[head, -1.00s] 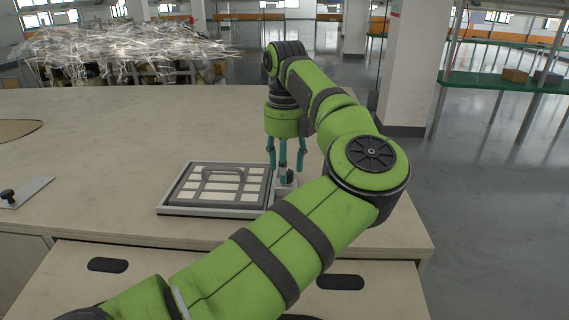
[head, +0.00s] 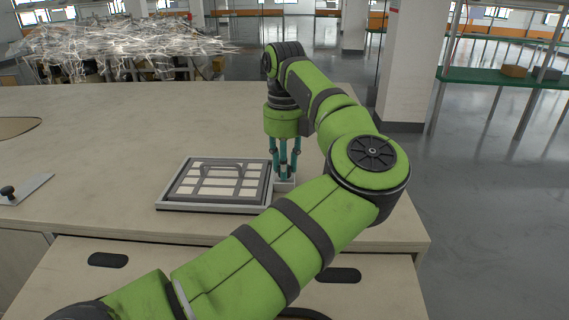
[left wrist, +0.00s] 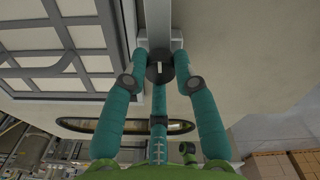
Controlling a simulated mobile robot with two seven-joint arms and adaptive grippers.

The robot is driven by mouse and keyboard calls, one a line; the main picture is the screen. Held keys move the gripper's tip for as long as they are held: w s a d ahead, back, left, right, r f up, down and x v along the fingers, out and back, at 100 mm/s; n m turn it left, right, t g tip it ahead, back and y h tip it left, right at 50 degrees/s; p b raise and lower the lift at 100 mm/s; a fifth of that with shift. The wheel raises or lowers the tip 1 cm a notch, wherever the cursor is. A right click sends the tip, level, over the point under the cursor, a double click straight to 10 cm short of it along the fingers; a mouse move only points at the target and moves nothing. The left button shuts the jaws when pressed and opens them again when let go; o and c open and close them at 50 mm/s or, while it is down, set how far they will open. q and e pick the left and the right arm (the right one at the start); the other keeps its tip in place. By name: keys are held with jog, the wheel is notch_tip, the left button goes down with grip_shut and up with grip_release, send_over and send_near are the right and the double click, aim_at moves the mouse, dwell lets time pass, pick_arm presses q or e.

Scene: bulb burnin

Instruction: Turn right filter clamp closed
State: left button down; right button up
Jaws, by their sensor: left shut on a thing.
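The filter (head: 218,183) lies flat in a grey frame on the counter, with a pale grid and a dark handle. The right filter clamp's round dark knob (left wrist: 160,66) shows in the left wrist view with a pale line running up and down the picture. A grey bar (left wrist: 158,18) extends from it alongside the filter frame (left wrist: 65,35). My left gripper (head: 285,173) points down at the frame's right side; it is shut on the knob, with teal fingers on both sides (left wrist: 160,70). The fingers hide the knob in the head view. My right gripper is out of view.
A second dark knob (head: 8,191) stands on a grey plate at the counter's left. The wooden counter (head: 130,125) is clear behind the filter. Its right edge is close to my gripper.

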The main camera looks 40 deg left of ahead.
pick_arm(q)
jog(key=n+b, duration=0.1)
jog(key=n, duration=0.2)
jog(key=shift+f+n, duration=0.1)
jog(key=shift+n, duration=0.2)
jog(key=n, duration=0.3)
jog(key=shift+n+b, duration=0.35)
jog(key=shift+n, duration=0.05)
jog(key=n, duration=0.5)
jog(key=shift+n, duration=2.4)
jog(key=c, duration=1)
grip_release()
jog(key=shift+r, duration=0.2)
